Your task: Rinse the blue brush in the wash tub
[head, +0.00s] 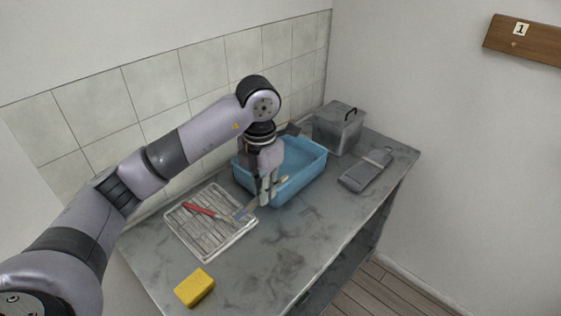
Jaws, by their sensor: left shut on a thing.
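The light blue wash tub (309,173) stands on the grey worktop near the tiled wall. My left gripper (267,198) points down at the tub's front left side and is shut on the blue brush (240,214). The brush's tan handle shows on both sides of the fingers, and its bluish head points down and left, by the right edge of the slatted rack. I cannot tell whether the head touches the rack. My gripper hides part of the tub and the middle of the brush. My right gripper is not in view.
A red-handled brush (201,211) lies on the pale slatted rack (190,238). A yellow sponge (194,288) lies at the front left. A grey lidded box (339,128) and a flat grey object (366,171) are to the right. The front middle of the worktop is clear.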

